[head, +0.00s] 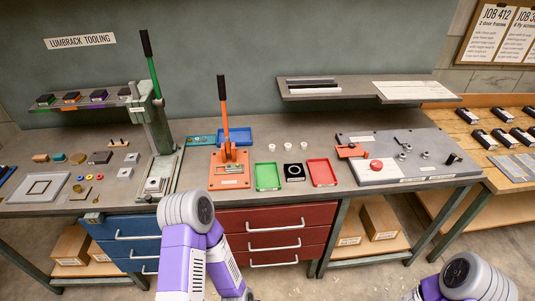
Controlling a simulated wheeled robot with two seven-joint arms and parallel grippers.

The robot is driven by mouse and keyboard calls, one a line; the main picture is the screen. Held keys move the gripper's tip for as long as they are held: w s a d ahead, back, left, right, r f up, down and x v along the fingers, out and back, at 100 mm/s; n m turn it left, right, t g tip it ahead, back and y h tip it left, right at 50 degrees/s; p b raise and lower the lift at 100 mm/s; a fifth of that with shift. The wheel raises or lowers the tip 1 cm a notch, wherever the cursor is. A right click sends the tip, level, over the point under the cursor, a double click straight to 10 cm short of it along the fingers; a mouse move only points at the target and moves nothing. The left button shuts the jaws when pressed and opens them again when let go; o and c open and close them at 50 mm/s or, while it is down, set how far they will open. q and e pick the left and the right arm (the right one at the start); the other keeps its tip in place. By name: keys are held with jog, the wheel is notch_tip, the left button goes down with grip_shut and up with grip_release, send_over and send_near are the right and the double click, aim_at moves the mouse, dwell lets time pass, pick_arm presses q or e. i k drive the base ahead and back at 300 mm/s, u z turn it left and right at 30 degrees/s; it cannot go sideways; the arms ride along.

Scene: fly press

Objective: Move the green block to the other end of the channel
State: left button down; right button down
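I cannot clearly pick out a single green block. A small green-marked dark block (46,99) sits at the left end of the wall shelf, and a small teal piece (59,157) lies on the bench at the left. I cannot tell whether either is the green block. A long slotted piece (314,90) on the right wall shelf may be the channel; its inside is too small to make out. My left arm rises at bottom centre and my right arm shows at the bottom right. Neither gripper's fingers can be seen.
A green-handled press (158,130) and an orange lever press (229,168) stand on the bench. A grey fixture plate (420,168) fills the bench's right part.

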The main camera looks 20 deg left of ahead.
aim_at(230, 168)
jog(key=u, duration=0.45)
jog(key=i, duration=0.8)
jog(key=u, duration=0.7)
